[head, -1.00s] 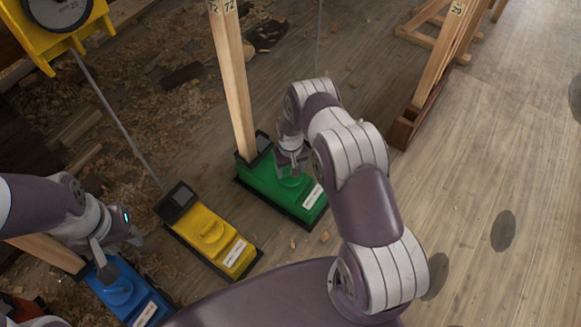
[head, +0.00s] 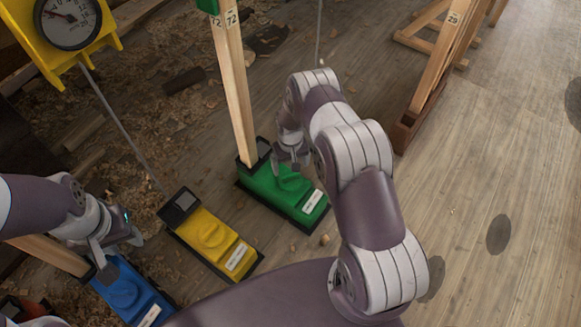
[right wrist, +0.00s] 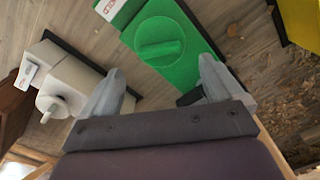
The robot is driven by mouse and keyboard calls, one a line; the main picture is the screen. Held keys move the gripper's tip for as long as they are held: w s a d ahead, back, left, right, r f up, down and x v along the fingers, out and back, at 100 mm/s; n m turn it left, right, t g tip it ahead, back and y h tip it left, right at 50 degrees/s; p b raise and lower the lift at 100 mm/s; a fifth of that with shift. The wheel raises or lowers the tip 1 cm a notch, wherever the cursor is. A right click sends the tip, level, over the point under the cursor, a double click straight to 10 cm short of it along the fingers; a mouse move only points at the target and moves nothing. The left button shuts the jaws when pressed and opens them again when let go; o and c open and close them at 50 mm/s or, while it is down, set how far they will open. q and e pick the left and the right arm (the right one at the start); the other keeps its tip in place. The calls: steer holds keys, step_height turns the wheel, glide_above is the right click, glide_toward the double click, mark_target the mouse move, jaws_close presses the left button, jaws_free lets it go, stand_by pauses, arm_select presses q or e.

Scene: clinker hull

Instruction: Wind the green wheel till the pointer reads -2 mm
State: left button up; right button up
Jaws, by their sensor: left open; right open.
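The green wheel (head: 290,183) is a round knob on the green box (head: 310,207), which stands on the floor at the foot of a wooden post. It also shows in the right wrist view (right wrist: 160,48) with a raised grip bar across it. My right gripper (head: 292,167) is open and empty just above the wheel; in the right wrist view its fingers (right wrist: 160,90) are apart and clear of the wheel. My left gripper (head: 121,254) is open above the blue box (head: 122,288). The green box's dial and pointer are out of view; only a green edge (head: 208,6) shows on the post.
A yellow box (head: 207,237) with a knob stands between the blue and green boxes. A yellow-framed dial (head: 68,20) is at top left. A white box with a knob (right wrist: 62,98) shows in the right wrist view.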

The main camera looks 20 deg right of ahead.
mark_target(291, 176)
arm_select(q)
step_height(291, 176, up, 4)
steer(key=shift+f+p, duration=0.25)
steer(key=shift+p, duration=0.85)
arm_select(e)
step_height(291, 176, up, 7)
steer(key=shift+s+f, duration=0.1)
steer(key=shift+f, duration=0.05)
